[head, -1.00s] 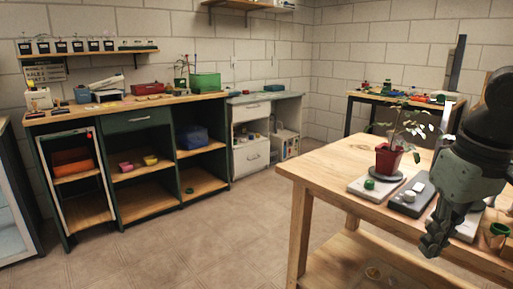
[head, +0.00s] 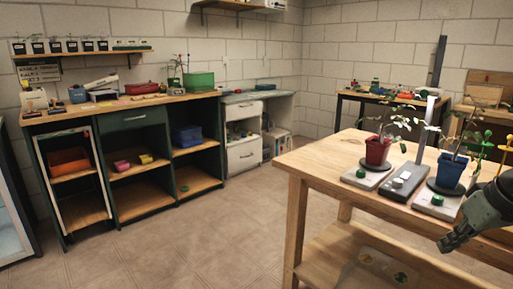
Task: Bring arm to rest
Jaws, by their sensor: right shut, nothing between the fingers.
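My right gripper (head: 452,241) shows at the lower right of the head view. It is shut with nothing in it. It hangs in front of the near edge of the wooden table (head: 315,163), pointing down and to the left, and appears apart from the things on it. The rest of the right arm runs out of the picture at the right edge. My left gripper is not in view.
A red pot with a plant (head: 377,151) and a blue pot with a plant (head: 449,171) stand on the table. A grey device (head: 403,181) lies between them. A green workbench (head: 128,123) lines the back wall. The floor (head: 215,235) between is clear.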

